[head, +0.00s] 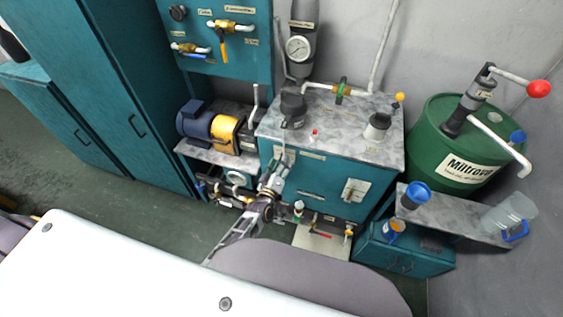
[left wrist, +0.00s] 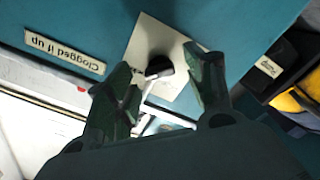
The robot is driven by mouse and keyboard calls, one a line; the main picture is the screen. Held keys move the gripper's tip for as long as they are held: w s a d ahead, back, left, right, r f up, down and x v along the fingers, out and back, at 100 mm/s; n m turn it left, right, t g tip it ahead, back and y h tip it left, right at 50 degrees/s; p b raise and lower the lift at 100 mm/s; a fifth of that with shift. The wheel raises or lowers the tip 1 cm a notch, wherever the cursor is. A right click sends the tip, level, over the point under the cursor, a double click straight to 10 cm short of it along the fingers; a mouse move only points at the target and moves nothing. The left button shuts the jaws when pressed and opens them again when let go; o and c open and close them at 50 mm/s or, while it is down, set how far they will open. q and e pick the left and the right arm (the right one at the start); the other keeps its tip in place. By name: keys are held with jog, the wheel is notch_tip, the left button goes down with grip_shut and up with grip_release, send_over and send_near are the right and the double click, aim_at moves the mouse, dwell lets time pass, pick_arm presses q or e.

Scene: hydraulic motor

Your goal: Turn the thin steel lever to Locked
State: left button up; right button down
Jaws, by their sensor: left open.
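My left gripper (head: 275,179) is in front of the teal tank cabinet (head: 318,178), at its upper left. It is open, with its two dark fingers (left wrist: 158,80) apart in the left wrist view. Between and just beyond the fingertips is a pale plate (left wrist: 148,45) with a round black knob (left wrist: 158,65) and a thin light-coloured lever at it. I see nothing held, and cannot tell whether a finger touches the lever. The fingers and the wrist hide part of it. No Locked marking is readable. My right gripper is not in view.
A label reading "Clogged it up" (left wrist: 64,52) is upside down beside the plate. A switch plate (head: 354,191) is further right on the cabinet. A blue and yellow motor (head: 208,127) stands left. A green drum (head: 455,140) and a shelf with cups are at right.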

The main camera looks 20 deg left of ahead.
pick_arm(q)
jog(key=s, duration=1)
jog(key=shift+s+a, duration=0.15)
jog(key=shift+s, duration=0.05)
dwell(0.7)
jog(key=s+f+m+g, duration=0.25)
jog(key=s+f, duration=0.25)
jog(key=f, duration=0.5)
jog(key=s+f+m+g+h, duration=0.1)
jog(key=s+f+m+g, duration=0.3)
jog(key=f, duration=0.6)
jog(key=s+f+g, duration=0.2)
jog(key=s+f, duration=0.5)
jog(key=f, duration=0.3)
jog(key=s+a+f+m+g, duration=0.1)
jog(key=s+a+f+g, duration=0.1)
jog(key=s+f, duration=0.3)
jog(key=s+a+f+m+g+y, duration=0.1)
jog(key=s+a+f+m+g, duration=0.1)
jog(key=s, duration=1.1)
jog(key=s+a+f+m+g, duration=0.1)
jog(key=s+a+f+g, duration=0.3)
jog(key=s+f, duration=0.3)
jog(key=shift+s+a+f+y, duration=0.4)
jog(key=shift+s+a, duration=0.2)
jog(key=shift+s, duration=0.4)
